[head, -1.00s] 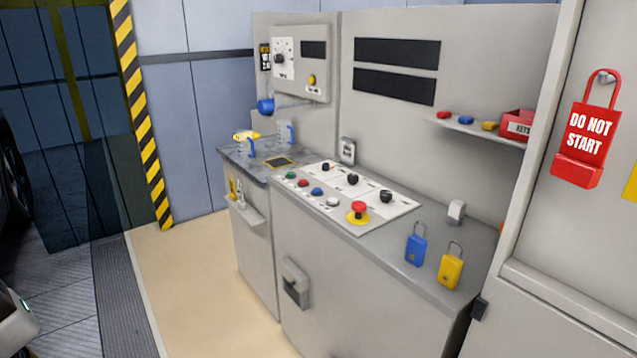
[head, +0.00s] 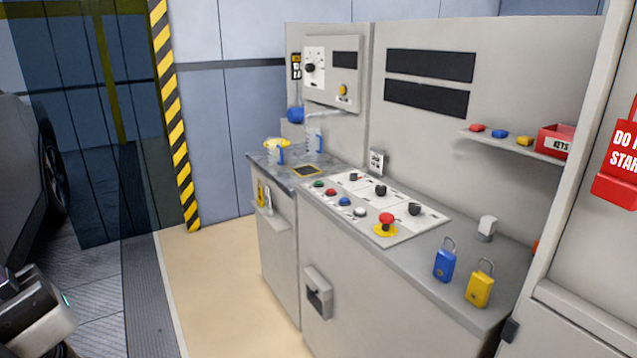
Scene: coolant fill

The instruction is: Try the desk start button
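The desk's control panel (head: 405,228) is a pale plate set in the grey desk top. A green button (head: 318,184) sits at its far left end, in a row with a red button (head: 331,191), a blue button (head: 344,201) and a white button (head: 360,211). Their labels are too small to read. A red mushroom button on a yellow base (head: 386,222) and several black knobs are also on the panel. Part of my arm shows at the lower left, well away from the desk. Its fingertips cannot be made out.
A blue padlock (head: 444,262) and a yellow padlock (head: 480,286) stand on the desk's near right end. A red "DO NOT START" tag (head: 618,170) hangs on the cabinet at right. Jugs stand on the far counter (head: 283,175). Beige floor (head: 215,290) left of the desk is clear.

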